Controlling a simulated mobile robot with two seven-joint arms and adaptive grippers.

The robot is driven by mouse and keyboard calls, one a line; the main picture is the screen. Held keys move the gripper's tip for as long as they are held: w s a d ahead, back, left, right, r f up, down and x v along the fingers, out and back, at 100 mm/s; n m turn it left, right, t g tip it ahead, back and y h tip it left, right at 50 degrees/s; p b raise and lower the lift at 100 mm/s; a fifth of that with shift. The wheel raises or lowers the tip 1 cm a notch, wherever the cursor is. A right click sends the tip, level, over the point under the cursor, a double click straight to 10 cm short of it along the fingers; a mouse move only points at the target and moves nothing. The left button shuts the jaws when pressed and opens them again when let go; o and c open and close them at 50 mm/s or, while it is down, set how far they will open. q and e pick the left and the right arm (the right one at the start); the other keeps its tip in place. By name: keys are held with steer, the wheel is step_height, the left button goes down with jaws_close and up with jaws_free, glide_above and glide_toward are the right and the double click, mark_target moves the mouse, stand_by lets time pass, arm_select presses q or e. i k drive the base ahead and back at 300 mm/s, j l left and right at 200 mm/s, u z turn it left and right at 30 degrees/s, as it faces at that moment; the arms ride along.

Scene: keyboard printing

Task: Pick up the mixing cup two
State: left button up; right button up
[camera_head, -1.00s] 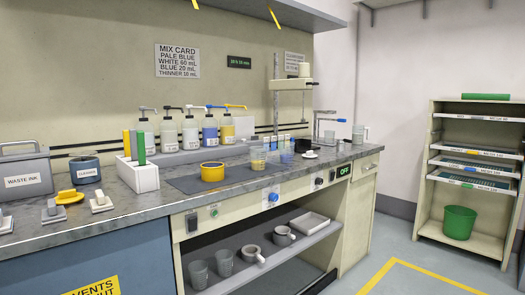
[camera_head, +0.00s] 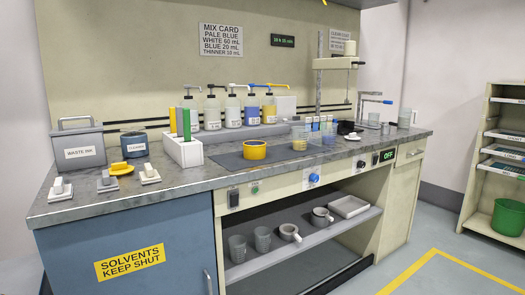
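Two grey tapered cups, a left one (camera_head: 237,249) and a right one (camera_head: 262,239), stand upright on the open shelf under the counter. Right of them on that shelf are two light grey handled cups, a nearer one (camera_head: 289,232) and a farther one (camera_head: 321,216). A clear cup (camera_head: 299,138) stands on the dark mat on the counter, with other clear vessels close to its right. I cannot read a label telling which is mixing cup two. Neither of my grippers is in view.
A yellow tub (camera_head: 255,151) sits on the dark mat (camera_head: 226,161). Pump bottles (camera_head: 232,112) line the back. A white holder (camera_head: 184,152) and a waste ink box (camera_head: 78,148) stand left. A tray (camera_head: 349,206) lies on the lower shelf. The floor at right is clear around the yellow line.

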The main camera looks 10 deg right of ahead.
mark_target(329, 130)
steer(key=l+u, duration=0.4)
steer(key=l, duration=1.1)
steer(key=i+l, duration=0.05)
